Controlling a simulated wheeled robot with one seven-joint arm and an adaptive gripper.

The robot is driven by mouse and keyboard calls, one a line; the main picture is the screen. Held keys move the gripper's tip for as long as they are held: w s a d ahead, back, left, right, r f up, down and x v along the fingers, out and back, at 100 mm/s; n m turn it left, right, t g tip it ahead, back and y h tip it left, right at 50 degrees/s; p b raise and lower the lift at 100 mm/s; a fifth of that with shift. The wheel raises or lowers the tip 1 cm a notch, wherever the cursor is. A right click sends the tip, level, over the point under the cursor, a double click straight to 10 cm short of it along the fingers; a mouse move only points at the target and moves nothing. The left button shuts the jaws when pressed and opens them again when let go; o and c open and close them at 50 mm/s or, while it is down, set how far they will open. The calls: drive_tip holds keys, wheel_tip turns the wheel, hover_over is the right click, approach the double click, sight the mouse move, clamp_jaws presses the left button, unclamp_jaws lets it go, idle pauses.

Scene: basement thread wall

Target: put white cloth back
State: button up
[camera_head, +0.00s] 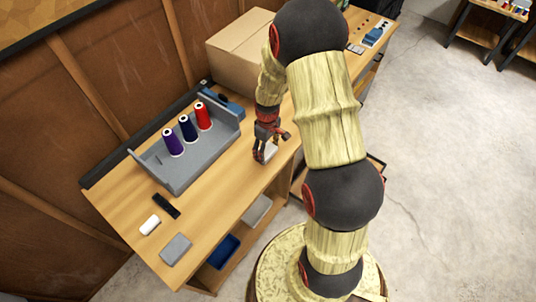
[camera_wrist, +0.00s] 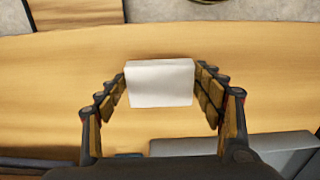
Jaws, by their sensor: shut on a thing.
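The white cloth (camera_wrist: 160,84) is a small folded block between the two fingers of my gripper (camera_wrist: 162,92) in the wrist view. The fingers are shut on its left and right sides. In the head view my gripper (camera_head: 266,152) points down near the front edge of the wooden workbench (camera_head: 222,196), right of the grey tray, and part of the white cloth (camera_head: 271,148) shows at its fingers. I cannot tell whether the cloth touches the bench top.
A grey tray (camera_head: 186,178) holds purple, navy and red thread spools. A black item (camera_head: 167,206), a white roll (camera_head: 150,225) and a grey block (camera_head: 176,249) lie at the bench's left end. A cardboard box (camera_head: 240,52) stands behind. Shelves below hold a blue bin (camera_head: 222,251).

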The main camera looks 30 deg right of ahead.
sight(268, 151)
drive_tip(key=shift+f, duration=1.4)
drive_tip(key=shift+s+f+b, duration=0.1)
drive_tip(key=shift+b, duration=0.2)
drive_tip(key=o, duration=1.4)
drive_tip(key=shift+c, duration=0.2)
